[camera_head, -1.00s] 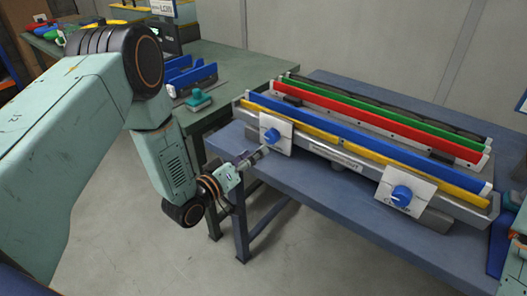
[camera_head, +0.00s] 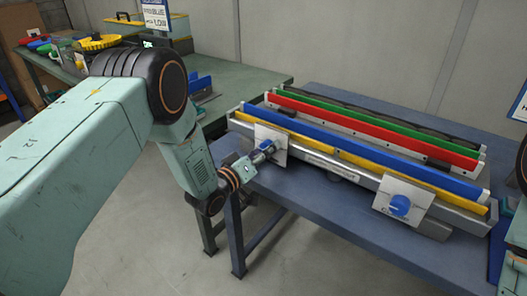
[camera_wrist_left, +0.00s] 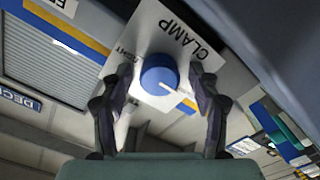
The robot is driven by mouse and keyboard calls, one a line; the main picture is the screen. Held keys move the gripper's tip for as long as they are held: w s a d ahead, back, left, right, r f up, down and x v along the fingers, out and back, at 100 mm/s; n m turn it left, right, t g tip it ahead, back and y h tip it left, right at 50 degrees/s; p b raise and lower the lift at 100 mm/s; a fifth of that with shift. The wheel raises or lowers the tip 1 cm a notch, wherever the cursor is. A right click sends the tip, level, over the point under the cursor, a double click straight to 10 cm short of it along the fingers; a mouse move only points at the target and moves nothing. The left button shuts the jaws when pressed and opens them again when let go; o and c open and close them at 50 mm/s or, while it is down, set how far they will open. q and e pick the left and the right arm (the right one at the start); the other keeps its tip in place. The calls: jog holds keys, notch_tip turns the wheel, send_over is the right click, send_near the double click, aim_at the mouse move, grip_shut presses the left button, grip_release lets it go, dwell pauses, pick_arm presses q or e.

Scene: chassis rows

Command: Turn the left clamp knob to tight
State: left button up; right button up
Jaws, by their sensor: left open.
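The left clamp knob is blue and round, on a white plate (camera_head: 279,155) at the left end of the fixture's front. In the left wrist view the knob (camera_wrist_left: 160,75) sits between my fingers, with a white pointer line towards the lower right. The plate there (camera_wrist_left: 166,33) reads "CLAMP", with smaller, partly hidden lettering beside the knob. My left gripper (camera_head: 265,150) is at this knob; in the left wrist view its fingers (camera_wrist_left: 160,80) are open, one on each side with a gap. In the head view the gripper covers much of the knob. My right gripper is out of view.
A second blue knob (camera_head: 400,205) is on a white plate at the right of the fixture. Blue, yellow, red (camera_head: 380,139) and green rails run along the fixture on a blue-grey table (camera_head: 330,198). A green bench (camera_head: 240,85) stands behind at left.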

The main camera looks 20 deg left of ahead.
pick_arm(q)
jog(key=shift+s+a+r, duration=0.15)
jog(key=shift+s, duration=0.05)
jog(key=c, duration=1.2)
jog(key=shift+o, duration=0.2)
